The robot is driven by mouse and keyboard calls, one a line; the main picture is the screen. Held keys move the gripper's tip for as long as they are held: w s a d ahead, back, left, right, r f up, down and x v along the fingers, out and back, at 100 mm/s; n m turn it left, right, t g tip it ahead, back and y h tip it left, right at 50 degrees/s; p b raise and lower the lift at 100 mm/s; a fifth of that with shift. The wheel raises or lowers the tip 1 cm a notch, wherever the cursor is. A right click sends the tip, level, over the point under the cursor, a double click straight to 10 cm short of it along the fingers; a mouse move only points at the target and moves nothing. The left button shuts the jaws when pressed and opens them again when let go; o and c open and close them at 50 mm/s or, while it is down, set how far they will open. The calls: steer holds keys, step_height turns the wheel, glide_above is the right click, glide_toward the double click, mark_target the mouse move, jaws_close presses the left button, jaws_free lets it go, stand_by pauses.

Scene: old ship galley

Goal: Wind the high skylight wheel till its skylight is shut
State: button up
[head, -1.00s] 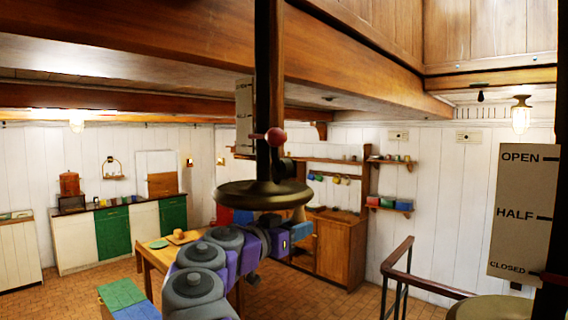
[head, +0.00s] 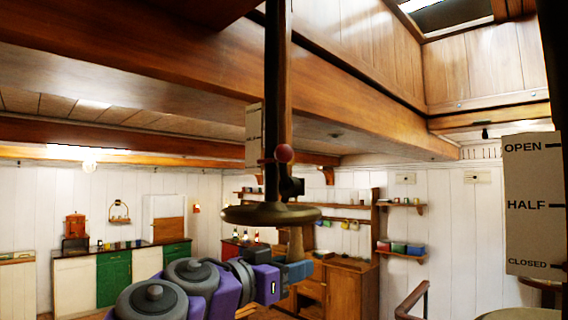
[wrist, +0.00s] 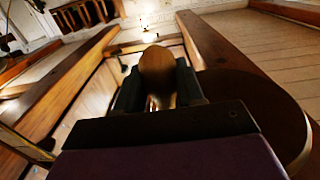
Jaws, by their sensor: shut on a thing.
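A dark bronze wheel (head: 270,213) sits level on a dark vertical shaft (head: 278,100) in the middle of the head view. A wooden handle (head: 296,242) hangs below its right side. My gripper (head: 298,268) comes up from below and is shut on the handle. The wrist view shows the handle's rounded wooden end (wrist: 157,65) between the dark fingers, with the wheel's broad dark disc on the right. A dark skylight opening (head: 455,14) shows at top right, cut off by the frame.
A plate marked OPEN, HALF and CLOSED (head: 533,190) stands at the right, above a second wheel's edge (head: 520,314). A large wooden beam (head: 150,65) crosses overhead. A rail (head: 412,300) is at lower right. Cupboards (head: 120,275) line the back wall.

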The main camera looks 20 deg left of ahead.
steer(key=s+a+p, duration=0.3)
steer(key=a+p, duration=0.3)
steer(key=a, duration=0.4)
steer(key=o, duration=0.7)
steer(key=shift+d, duration=0.1)
steer(key=shift+o, duration=1.4)
steer(key=shift+w+d, duration=0.15)
steer(key=shift+d, duration=0.15)
steer(key=o, duration=0.4)
steer(key=shift+d+r, duration=0.1)
steer(key=shift+d, duration=0.1)
steer(key=shift+a+p+v, duration=0.2)
steer(key=shift+p+v, duration=2.25)
steer(key=shift+v, duration=3.35)
